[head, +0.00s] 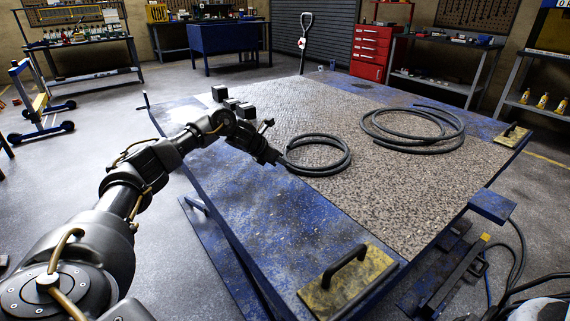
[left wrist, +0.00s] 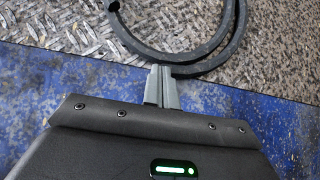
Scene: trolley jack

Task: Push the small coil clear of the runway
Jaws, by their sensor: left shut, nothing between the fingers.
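The small coil (head: 318,168) is a dark ring of hose lying near the middle of the blue lift table, at the left part of the textured grey-brown runway (head: 385,205). Its near-left edge reaches the boundary with the blue strip. My left gripper (head: 279,161) is shut and empty, low at the coil's left edge. In the left wrist view the closed fingertips (left wrist: 161,70) meet the outer side of the coil (left wrist: 205,60); whether they touch or only overlap it is hard to tell. My right gripper is not in view.
A larger coil (head: 412,130) lies farther back right on the runway. A yellow plate with a black handle (head: 346,278) sits at the near corner, another (head: 513,136) at the right corner. The blue strip (head: 270,215) left of the runway is bare near the front.

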